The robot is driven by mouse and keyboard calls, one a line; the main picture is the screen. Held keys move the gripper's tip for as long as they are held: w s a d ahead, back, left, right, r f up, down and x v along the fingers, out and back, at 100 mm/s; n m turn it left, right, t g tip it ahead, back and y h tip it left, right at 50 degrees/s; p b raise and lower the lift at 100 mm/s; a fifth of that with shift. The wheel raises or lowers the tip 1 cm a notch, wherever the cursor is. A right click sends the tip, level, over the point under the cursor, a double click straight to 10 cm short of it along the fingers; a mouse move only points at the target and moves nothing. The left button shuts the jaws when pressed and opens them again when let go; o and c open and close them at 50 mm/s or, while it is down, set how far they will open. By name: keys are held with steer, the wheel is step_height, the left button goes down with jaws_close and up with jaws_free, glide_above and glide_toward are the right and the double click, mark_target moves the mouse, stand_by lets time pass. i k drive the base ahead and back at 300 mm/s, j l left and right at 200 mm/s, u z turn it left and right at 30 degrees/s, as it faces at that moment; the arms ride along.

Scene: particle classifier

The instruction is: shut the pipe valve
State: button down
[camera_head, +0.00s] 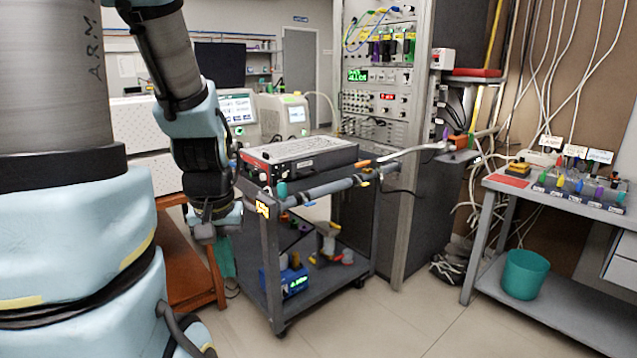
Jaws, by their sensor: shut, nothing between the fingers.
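A grey pipe (322,190) runs along the near top edge of a dark wheeled cart. A small teal upright piece (282,190) stands at its left end and looks like a valve handle, but I cannot tell its setting. A small orange piece and blue bands also show along the pipe. My gripper (226,262) hangs pointing down to the left of the cart, below and apart from the pipe. Its fingers are small in view, shut and empty.
The cart (270,260) carries a flat instrument (300,158) on top and a blue box (291,282) below. An orange bench (186,265) stands close behind my gripper. The floor in front is clear.

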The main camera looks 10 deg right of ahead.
mark_target(366, 163)
steer(key=i+l+u, duration=0.15)
steer(key=l, duration=0.6)
steer(key=i+l+u, duration=0.15)
steer(key=l, duration=0.65)
steer(key=l+u, duration=0.15)
steer(key=l, duration=0.6)
steer(key=i, duration=0.05)
